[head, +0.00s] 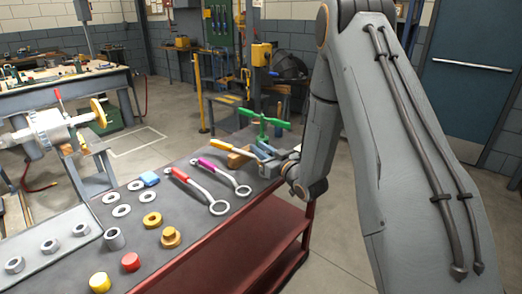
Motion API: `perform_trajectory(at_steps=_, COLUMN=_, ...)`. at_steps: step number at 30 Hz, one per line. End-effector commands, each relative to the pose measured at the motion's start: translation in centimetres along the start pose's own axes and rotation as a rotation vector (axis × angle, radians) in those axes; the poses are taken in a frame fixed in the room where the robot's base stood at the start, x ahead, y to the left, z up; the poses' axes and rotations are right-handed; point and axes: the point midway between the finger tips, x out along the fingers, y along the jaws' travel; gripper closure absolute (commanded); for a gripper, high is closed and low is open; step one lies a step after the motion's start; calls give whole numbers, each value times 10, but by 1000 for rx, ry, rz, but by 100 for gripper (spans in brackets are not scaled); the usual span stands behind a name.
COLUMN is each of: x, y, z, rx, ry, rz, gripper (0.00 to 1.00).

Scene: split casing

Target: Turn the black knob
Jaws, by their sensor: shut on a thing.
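My gripper (275,164) is at the far right end of the dark bench top, low beside a blue-grey fixture (263,150). It is small in the view and partly covered by my wrist. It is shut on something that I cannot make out. I see no black knob clearly; it may be hidden at the gripper. A green cross-shaped handle (264,121) stands above the fixture, just behind my gripper.
A silver machine (47,130) stands left. Floor is clear right of the bench.

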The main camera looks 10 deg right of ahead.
Motion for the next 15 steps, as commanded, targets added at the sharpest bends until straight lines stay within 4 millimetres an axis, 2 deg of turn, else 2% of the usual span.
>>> perform_trajectory(at_steps=11, x=-1, y=-1, z=0, rx=0, ry=-1, rz=-24, gripper=100)
perform_trajectory(at_steps=12, x=-1, y=-1, z=0, rx=0, ry=-1, rz=-24, gripper=75)
perform_trajectory(at_steps=15, x=-1, y=-1, z=0, rx=0, ry=-1, rz=-24, gripper=61)
